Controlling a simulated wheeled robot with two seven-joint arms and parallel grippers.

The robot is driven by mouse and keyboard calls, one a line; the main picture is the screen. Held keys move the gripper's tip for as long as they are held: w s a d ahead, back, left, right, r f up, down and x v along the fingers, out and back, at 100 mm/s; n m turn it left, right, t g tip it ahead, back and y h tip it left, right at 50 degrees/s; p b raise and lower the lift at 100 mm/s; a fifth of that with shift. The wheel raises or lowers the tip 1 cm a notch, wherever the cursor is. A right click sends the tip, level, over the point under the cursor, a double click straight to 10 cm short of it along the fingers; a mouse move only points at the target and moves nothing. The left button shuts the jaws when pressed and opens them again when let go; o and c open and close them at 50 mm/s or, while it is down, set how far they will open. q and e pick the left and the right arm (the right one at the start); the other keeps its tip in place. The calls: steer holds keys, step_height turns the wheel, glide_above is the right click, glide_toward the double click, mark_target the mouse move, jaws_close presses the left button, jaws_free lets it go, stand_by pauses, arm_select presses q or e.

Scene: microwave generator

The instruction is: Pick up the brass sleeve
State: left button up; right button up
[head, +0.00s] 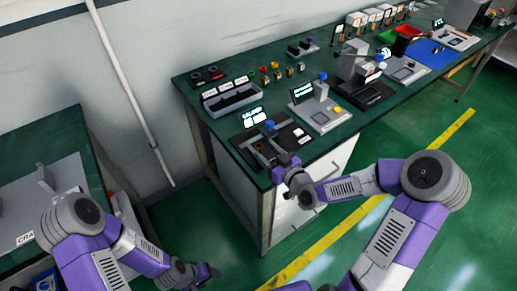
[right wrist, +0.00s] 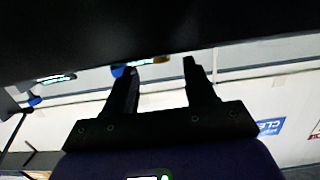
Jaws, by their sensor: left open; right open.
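I cannot single out the brass sleeve with certainty. Small brass-coloured pieces (head: 276,67) with coloured tops stand in a row at the back of the green workbench (head: 190,88). My right gripper (head: 272,158) is low over the black station plate at the bench's near left corner. In the right wrist view (right wrist: 160,66) its two dark fingers are apart with nothing seen held. My left gripper (head: 212,272) is open and low over the floor, away from the bench.
A grey bin tray (head: 228,105) lies behind the black station. A grey station (head: 322,117) with a blue-topped post and a taller press (head: 352,65) stand to its right. A second bench (head: 30,180) is at the left. Green floor lies between.

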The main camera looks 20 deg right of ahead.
mark_target(259, 148)
steer(key=shift+x, duration=1.5)
steer(key=shift+s, duration=0.1)
jaws_close()
steer(key=shift+r, duration=0.1)
